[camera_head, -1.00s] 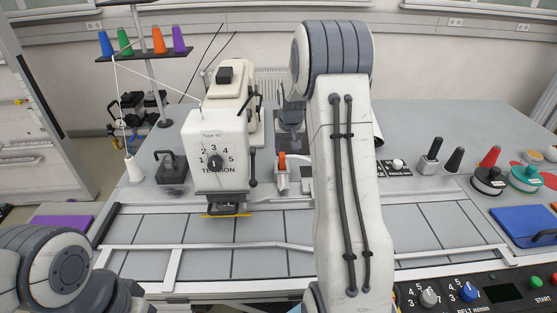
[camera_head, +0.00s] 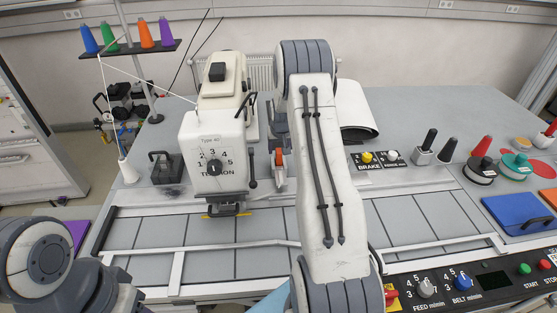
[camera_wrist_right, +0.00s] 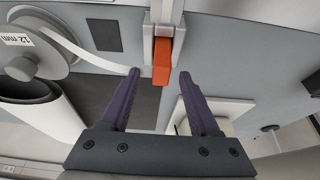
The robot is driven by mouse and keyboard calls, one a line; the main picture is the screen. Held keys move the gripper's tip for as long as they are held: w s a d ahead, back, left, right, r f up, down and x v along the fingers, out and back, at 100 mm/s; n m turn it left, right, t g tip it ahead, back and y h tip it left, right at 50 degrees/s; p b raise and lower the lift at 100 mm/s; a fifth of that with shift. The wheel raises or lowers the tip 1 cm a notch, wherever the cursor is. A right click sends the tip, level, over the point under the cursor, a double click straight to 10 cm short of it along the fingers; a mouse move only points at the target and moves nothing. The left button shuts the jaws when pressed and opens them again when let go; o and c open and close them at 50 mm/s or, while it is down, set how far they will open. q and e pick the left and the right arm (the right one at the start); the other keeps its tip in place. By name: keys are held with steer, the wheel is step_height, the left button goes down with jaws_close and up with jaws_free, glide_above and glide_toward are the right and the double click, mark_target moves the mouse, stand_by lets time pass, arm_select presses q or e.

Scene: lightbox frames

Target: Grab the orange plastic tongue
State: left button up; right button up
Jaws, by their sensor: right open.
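The orange plastic tongue (camera_head: 279,157) stands on a small white and grey holder to the right of the white tension machine (camera_head: 212,152). In the right wrist view the orange tongue (camera_wrist_right: 162,62) hangs from a pale metal bracket (camera_wrist_right: 163,20), near the picture's middle. My right gripper (camera_wrist_right: 160,74) is open, its dark fingers apart with the tongue's end showing between the fingertips. No contact with either finger shows; the depth between them is hard to tell. In the head view my right arm hides much of the middle. My left gripper is out of view; only its arm shows.
A brake panel (camera_head: 377,159) lies right of my right arm, with a roll (camera_head: 356,115) behind it. A gridded belt (camera_head: 260,232) runs across the front, with a control panel (camera_head: 480,284) at lower right. A tape reel (camera_wrist_right: 35,45) is at the wrist view's left.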

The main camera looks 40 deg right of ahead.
steer(key=shift+x, duration=1)
jaws_close()
steer(key=shift+w, duration=0.1)
stand_by(0.6)
